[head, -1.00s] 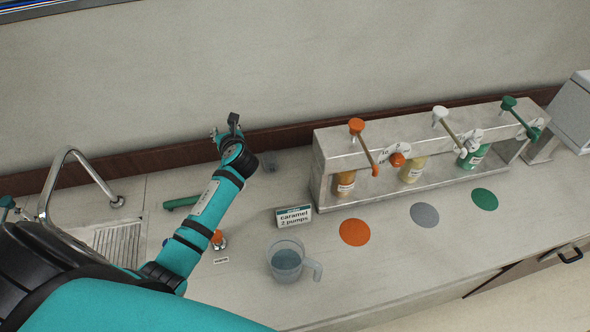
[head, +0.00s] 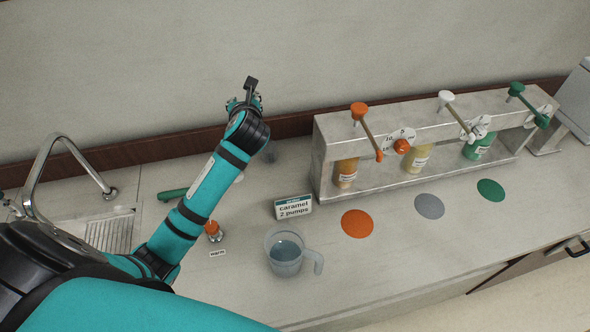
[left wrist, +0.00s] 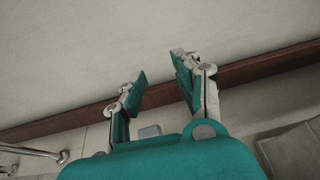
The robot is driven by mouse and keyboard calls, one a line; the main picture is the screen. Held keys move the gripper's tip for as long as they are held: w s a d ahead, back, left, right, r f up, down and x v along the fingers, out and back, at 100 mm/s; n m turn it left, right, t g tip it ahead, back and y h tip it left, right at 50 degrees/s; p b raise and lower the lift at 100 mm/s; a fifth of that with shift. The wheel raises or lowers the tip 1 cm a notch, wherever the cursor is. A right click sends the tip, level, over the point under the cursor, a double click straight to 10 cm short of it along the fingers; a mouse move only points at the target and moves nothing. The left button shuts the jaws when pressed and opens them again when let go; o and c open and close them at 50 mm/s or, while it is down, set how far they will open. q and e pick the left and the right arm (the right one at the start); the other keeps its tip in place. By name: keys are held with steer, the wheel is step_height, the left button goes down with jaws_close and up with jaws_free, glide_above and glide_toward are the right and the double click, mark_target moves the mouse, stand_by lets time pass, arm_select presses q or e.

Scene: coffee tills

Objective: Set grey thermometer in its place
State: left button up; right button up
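I cannot make out a grey thermometer for certain. In the left wrist view, a small grey block-like shape (left wrist: 150,131) shows low between the fingers, apart from the fingertips. I cannot tell whether it is the same object. My left gripper (head: 246,100) is raised near the back wall. In the left wrist view, its fingers (left wrist: 160,74) are apart with nothing held between the tips. My right gripper is not in view.
A jug (head: 286,251) of liquid, a caramel sign (head: 293,207) and an orange-topped item (head: 213,231) stand on the counter. A metal pump rack (head: 330,140) is at right, with orange (head: 357,223), grey (head: 429,206) and green (head: 490,190) discs in front. A tap (head: 62,150) is at left.

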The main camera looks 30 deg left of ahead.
arm_select(q)
steer(key=s+d+f+m+t+h+b, duration=0.1)
steer(key=s+d+f+m+h+b, duration=0.1)
steer(key=d, duration=0.7)
steer(key=s+d+f+m+t+h+b, duration=0.1)
steer(key=s+d+f+m+h+b, duration=0.2)
steer(key=d, duration=0.6)
steer(key=s+m+h+b, duration=0.1)
steer(key=s+b, duration=0.1)
steer(key=s, duration=0.1)
steer(key=shift+s+d+f+t+h, duration=0.2)
steer(key=shift+d+t+h, duration=0.1)
steer(key=shift+h, duration=0.1)
